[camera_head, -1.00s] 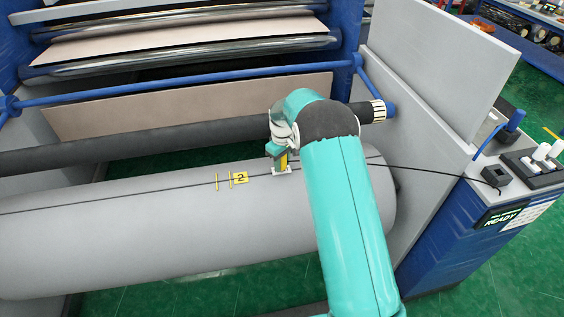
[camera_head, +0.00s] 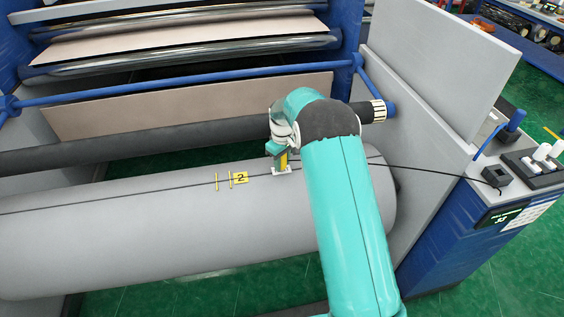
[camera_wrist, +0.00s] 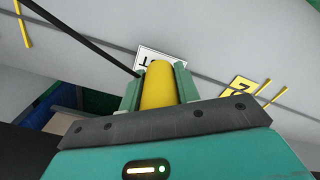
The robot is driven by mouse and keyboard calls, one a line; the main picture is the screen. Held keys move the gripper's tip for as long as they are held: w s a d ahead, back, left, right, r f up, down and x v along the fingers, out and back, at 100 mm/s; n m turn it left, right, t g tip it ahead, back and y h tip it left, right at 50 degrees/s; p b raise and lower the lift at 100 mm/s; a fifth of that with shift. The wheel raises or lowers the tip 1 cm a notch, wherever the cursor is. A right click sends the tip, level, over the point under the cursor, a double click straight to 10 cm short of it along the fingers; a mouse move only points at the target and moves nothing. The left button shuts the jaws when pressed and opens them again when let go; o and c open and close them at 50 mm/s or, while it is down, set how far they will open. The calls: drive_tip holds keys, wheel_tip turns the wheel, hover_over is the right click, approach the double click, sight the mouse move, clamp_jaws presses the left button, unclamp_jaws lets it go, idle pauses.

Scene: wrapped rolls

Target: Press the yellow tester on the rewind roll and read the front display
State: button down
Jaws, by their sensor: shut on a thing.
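The rewind roll (camera_head: 120,240) is a large grey cylinder across the front. The yellow tester (camera_wrist: 158,88) stands between my gripper's fingers in the wrist view. My gripper (camera_head: 281,158) is shut on it, low over the roll's top. The tester's lower end meets a white marked patch (camera_wrist: 158,54) on the roll; the exact contact is hidden. A yellow label "2" (camera_head: 240,177) lies left of the tester in the head view, beside thin yellow strips. The front display (camera_head: 503,218) on the blue cabinet shows short green characters, perhaps "53", too small to be sure.
A black cable (camera_head: 430,168) runs from behind my arm to a small black box (camera_head: 495,176) on the cabinet top. A blue bar (camera_head: 200,82) and a dark roller (camera_head: 120,148) cross behind the roll. A grey side panel (camera_head: 440,70) stands at right.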

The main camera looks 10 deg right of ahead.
drive_tip(key=shift+r, duration=3.85)
